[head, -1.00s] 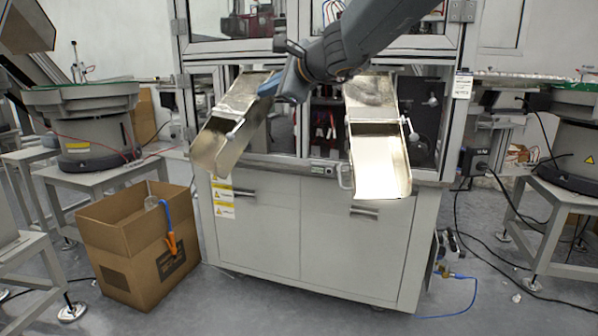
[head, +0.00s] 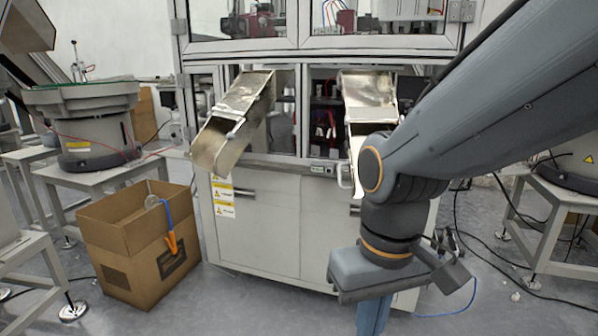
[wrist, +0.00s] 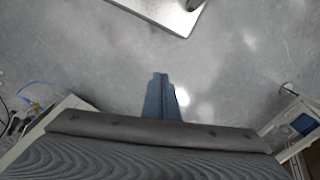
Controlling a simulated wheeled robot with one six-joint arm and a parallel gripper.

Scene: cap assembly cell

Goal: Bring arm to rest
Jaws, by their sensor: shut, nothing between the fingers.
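My gripper (head: 372,318) hangs pointing down at the lower right of the head view, in front of the cabinet (head: 270,215). Its blue fingers run off the bottom edge of that view. In the wrist view, the gripper's fingers (wrist: 160,80) are together over bare grey floor, with nothing between them. My arm comes in from the right and bends down at the wrist.
The left metal chute (head: 232,120) juts from the cabinet. An open cardboard box (head: 130,270) with an orange-handled tool stands on the floor at left. Bowl feeders on stands (head: 95,130) flank the cell. A blue hose (head: 470,300) lies at lower right. Floor before the cabinet is clear.

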